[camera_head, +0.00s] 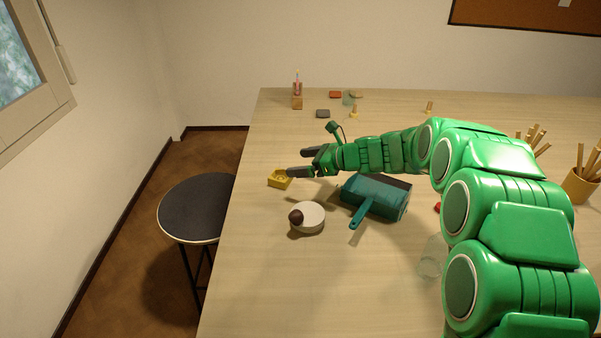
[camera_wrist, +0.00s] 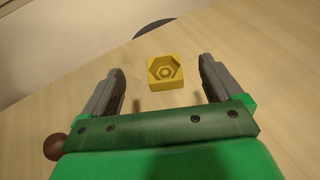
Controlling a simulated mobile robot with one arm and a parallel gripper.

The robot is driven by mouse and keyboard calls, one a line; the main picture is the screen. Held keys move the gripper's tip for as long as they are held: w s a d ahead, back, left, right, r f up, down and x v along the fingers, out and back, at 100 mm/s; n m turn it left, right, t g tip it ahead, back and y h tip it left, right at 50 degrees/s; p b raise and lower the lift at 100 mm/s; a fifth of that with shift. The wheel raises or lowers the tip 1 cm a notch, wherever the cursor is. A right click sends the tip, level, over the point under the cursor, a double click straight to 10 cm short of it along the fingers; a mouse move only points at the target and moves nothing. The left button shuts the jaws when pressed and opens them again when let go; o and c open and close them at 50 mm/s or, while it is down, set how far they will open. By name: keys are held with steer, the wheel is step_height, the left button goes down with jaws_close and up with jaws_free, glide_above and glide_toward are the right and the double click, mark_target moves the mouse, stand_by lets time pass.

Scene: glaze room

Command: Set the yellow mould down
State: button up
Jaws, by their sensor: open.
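The yellow mould (camera_head: 280,179) is a small square block that rests on the table near its left edge. In the wrist view the yellow mould (camera_wrist: 166,72) shows a hexagonal hollow facing up. My gripper (camera_head: 297,163) is open, with its two fingers pointing left over the table. In the wrist view my gripper (camera_wrist: 160,88) has nothing between its fingers. The mould lies ahead of the fingertips, apart from both of them.
A white round object with a dark brown knob (camera_head: 308,218) and a teal dustpan-like tool (camera_head: 375,198) stand close to my gripper. A clear glass (camera_head: 432,258) is under my arm. A black stool (camera_head: 198,207) stands beyond the table's left edge. The front-left tabletop is clear.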

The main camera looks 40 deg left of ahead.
steer(key=shift+r, duration=0.95)
steer(key=s+d+r+n+t+h, duration=0.1)
steer(key=s+d+r+n+h, duration=0.15)
steer(key=d, duration=0.85)
steer(key=s+d+r+n+h, duration=0.1)
steer(key=d+r+n, duration=0.15)
steer(key=d, duration=0.85)
steer(key=s+d+r+n+t+h, duration=0.1)
steer(key=s+d+r+n+h, duration=0.15)
steer(key=d, duration=0.85)
steer(key=s+d+n+h, duration=0.2)
steer(key=s+d, duration=0.4)
steer(key=d, duration=0.5)
steer(key=s+d+f+n+h, duration=0.1)
steer(key=s+d+n+h, duration=0.1)
steer(key=s+d, duration=0.5)
steer(key=s+d+n+t+h, duration=0.1)
steer(key=s+d, duration=0.6)
steer(key=d, duration=1)
steer(key=shift+s+f+n+h, duration=0.2)
steer(key=shift+f+n+h, duration=0.3)
steer(key=shift+h, duration=0.3)
steer(key=shift+r, duration=0.1)
